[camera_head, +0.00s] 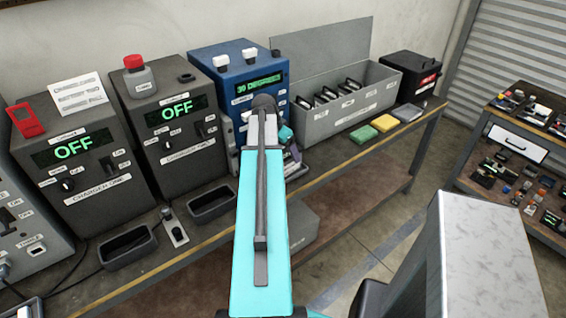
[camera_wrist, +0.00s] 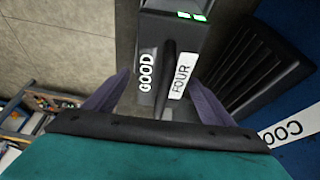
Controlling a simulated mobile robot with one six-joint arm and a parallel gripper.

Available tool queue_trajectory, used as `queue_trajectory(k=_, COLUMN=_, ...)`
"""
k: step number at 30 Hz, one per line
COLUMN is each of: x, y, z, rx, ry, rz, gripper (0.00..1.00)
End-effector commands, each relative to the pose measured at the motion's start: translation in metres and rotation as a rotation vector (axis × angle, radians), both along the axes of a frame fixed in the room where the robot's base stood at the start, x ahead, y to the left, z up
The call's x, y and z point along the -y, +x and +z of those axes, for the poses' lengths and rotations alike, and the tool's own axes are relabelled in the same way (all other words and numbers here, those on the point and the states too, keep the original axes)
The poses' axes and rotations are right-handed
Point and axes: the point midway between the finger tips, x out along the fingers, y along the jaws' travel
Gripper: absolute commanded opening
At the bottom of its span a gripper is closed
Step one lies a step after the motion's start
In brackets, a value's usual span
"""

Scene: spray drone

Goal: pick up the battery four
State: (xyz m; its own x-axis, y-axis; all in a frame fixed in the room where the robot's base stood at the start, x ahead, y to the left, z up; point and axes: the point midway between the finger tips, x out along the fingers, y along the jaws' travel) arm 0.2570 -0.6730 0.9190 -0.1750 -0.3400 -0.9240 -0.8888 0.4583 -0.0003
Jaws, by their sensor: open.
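Battery four (camera_wrist: 150,50) shows in the wrist view as a dark box with a handle strip, white "GOOD" and "FOUR" labels and green lights at its top end. My gripper (camera_wrist: 160,84) is open, its two purple fingers on either side of the lower part of the battery. I cannot tell whether they touch it. In the head view my gripper (camera_head: 289,150) is at the front of the blue machine (camera_head: 236,75), partly hidden by my arm. I cannot make out battery four there.
A black vented part (camera_wrist: 262,70) lies close right of the battery in the wrist view. Two dark chargers (camera_head: 90,165) reading "OFF" stand left on the bench. A grey open case (camera_head: 345,115) with several black handles stands right, with coloured sponges (camera_head: 363,135) in front.

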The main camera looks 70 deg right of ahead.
Motion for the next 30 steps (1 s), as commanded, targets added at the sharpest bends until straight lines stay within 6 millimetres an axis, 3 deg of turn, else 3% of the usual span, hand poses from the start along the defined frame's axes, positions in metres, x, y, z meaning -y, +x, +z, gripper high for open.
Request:
queue_trajectory(k=12, x=-0.0003, y=0.0006, z=0.0002, rx=0.000, ry=0.000, rz=0.001, gripper=0.77)
queue_trajectory(k=26, x=-0.0008, y=0.0004, z=0.0001, rx=-0.001, ry=0.001, rz=0.001, gripper=0.01)
queue_trajectory(k=30, x=0.0002, y=0.0002, z=0.0027, rx=-0.002, ry=-0.003, rz=0.001, gripper=0.00)
